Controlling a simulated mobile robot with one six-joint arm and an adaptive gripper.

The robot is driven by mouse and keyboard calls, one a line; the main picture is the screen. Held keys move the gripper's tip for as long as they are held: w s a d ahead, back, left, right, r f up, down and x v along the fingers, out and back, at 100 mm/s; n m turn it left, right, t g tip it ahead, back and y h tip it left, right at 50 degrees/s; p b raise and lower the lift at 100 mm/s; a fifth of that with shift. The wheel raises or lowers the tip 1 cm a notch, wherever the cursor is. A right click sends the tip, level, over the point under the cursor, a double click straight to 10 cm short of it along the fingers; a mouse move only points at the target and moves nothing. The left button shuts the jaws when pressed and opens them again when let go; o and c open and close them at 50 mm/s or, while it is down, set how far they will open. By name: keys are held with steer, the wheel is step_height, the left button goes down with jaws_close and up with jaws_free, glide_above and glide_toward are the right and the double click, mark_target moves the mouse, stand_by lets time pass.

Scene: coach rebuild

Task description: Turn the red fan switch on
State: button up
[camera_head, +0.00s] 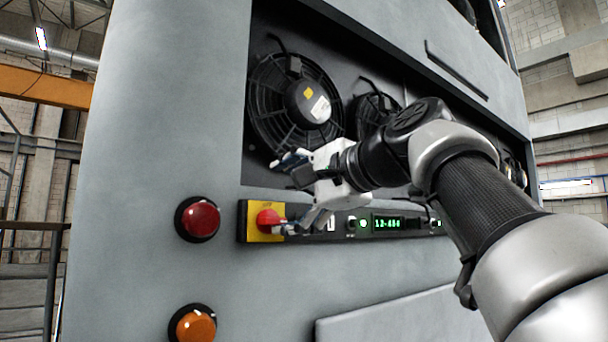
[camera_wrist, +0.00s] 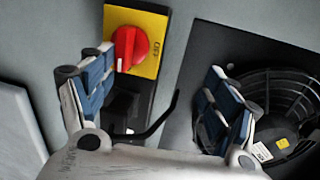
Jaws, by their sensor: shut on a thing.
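The red fan switch (camera_head: 268,219) is a rotary knob on a yellow plate (camera_head: 251,238), at the left end of a black control strip. In the wrist view the red knob (camera_wrist: 131,48) and its yellow plate (camera_wrist: 150,24) are at the upper left, beyond the left finger. My gripper (camera_head: 290,192) is close in front of the strip, with its lower finger near the knob. In the wrist view my gripper (camera_wrist: 157,92) has its blue-padded fingers apart, with no clear object between the pads. I cannot tell whether a finger touches the knob.
A red button (camera_head: 199,219) and an orange button (camera_head: 195,325) are left of the strip. A thin black curved part (camera_wrist: 160,122) crosses between my fingers' outlines.

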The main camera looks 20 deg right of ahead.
steer(key=shift+t, duration=0.3)
steer(key=v, duration=0.2)
steer(key=r+v, duration=0.1)
steer(key=v, duration=0.3)
steer(key=shift+s+a+r+b, duration=0.2)
steer(key=shift+s+r+b, duration=0.1)
steer(key=shift+s+b, duration=0.1)
steer(key=c, duration=0.7)
steer(key=v, duration=0.4)
steer(key=f+v, duration=0.1)
steer(key=v, duration=0.4)
steer(key=f+b+v, duration=0.1)
steer(key=v, duration=0.3)
steer(key=shift+s+a, duration=0.1)
steer(key=shift+s, duration=0.25)
steer(key=shift+r, duration=0.1)
